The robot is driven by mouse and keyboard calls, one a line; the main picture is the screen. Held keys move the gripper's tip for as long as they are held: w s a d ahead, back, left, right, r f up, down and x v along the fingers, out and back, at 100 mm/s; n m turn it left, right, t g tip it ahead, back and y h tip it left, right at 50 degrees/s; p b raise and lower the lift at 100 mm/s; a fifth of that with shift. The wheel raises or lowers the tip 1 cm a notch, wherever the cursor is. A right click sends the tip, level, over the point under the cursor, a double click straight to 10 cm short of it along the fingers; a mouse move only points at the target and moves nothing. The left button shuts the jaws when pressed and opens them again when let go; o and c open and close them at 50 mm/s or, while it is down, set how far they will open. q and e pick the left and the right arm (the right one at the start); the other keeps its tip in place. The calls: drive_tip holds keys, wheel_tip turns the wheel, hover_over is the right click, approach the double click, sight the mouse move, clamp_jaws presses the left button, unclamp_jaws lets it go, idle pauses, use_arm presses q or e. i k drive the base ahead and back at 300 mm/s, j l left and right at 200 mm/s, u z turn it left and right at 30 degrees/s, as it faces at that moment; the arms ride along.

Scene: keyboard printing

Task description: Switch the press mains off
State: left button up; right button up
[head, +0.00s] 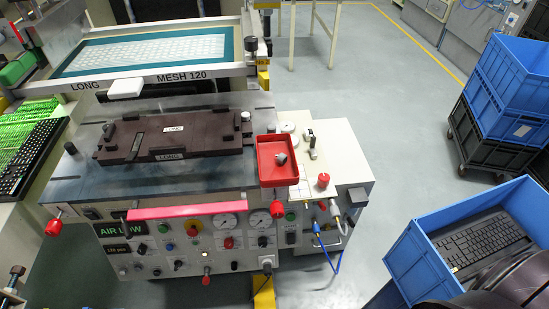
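The press has a front control panel (175,262) with several knobs, buttons and gauges. Which control is the mains switch cannot be told at this size. A dark switch (91,213) sits at the panel's upper left, above a green "AIR LOW" display (121,229). A dark switch unit with a green spot (291,232) sits at the panel's right. A grey-black fitting (267,263) sits low at the right edge.
A red tray (263,176) with a small grey part stands at the press table's right corner. A pink-red bar (187,211) runs above the panel. A blue crate (412,254) with a keyboard stands at lower right. Stacked crates (514,75) stand behind it. Grey floor between is clear.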

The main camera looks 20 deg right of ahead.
sight(291, 236)
drive_tip(key=z, duration=0.85)
